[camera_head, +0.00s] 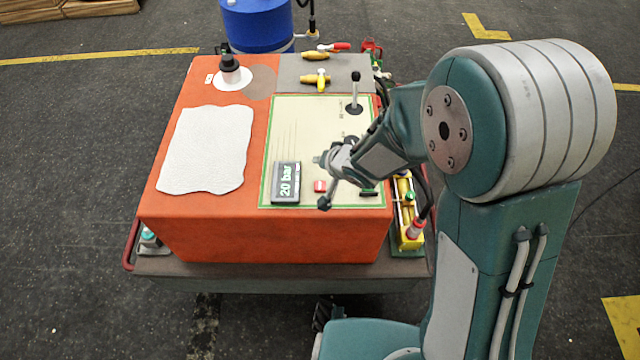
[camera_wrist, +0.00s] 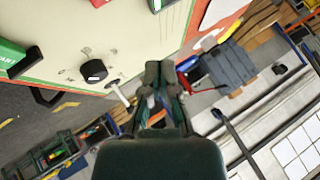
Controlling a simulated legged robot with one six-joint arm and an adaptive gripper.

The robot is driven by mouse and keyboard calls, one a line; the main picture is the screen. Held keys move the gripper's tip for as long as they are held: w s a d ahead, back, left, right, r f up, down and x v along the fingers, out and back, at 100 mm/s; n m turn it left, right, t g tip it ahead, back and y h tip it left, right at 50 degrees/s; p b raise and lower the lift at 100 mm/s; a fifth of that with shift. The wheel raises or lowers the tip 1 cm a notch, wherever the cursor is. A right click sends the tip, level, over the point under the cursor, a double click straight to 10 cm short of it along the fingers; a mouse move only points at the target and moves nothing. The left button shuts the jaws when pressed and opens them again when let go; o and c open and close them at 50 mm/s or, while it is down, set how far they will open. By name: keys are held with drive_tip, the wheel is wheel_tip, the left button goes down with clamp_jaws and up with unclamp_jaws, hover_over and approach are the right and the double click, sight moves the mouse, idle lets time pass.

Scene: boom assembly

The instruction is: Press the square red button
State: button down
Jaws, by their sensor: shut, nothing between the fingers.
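The square red button (camera_head: 320,186) sits on the cream panel (camera_head: 283,125) of the orange box, just right of the "20 bar" display (camera_head: 285,183). My gripper (camera_head: 325,201) is over the panel, close to the button in the picture; its height above the panel is hard to judge. In the wrist view my gripper (camera_wrist: 161,70) has its dark fingers together and holds nothing.
A black-knobbed lever (camera_head: 355,92) stands on the panel. The wrist view shows a green START button (camera_wrist: 10,54) and a black knob (camera_wrist: 93,70). A white sheet (camera_head: 206,150), yellow-handled valve (camera_head: 321,80) and blue drum (camera_head: 258,25) are farther left or back.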

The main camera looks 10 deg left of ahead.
sight(316, 182)
drive_tip(key=shift+f, duration=3.85)
drive_tip(key=shift+f, duration=0.3)
drive_tip(key=shift+f, duration=0.55)
drive_tip(key=shift+r, duration=0.95)
drive_tip(key=shift+r, duration=2.5)
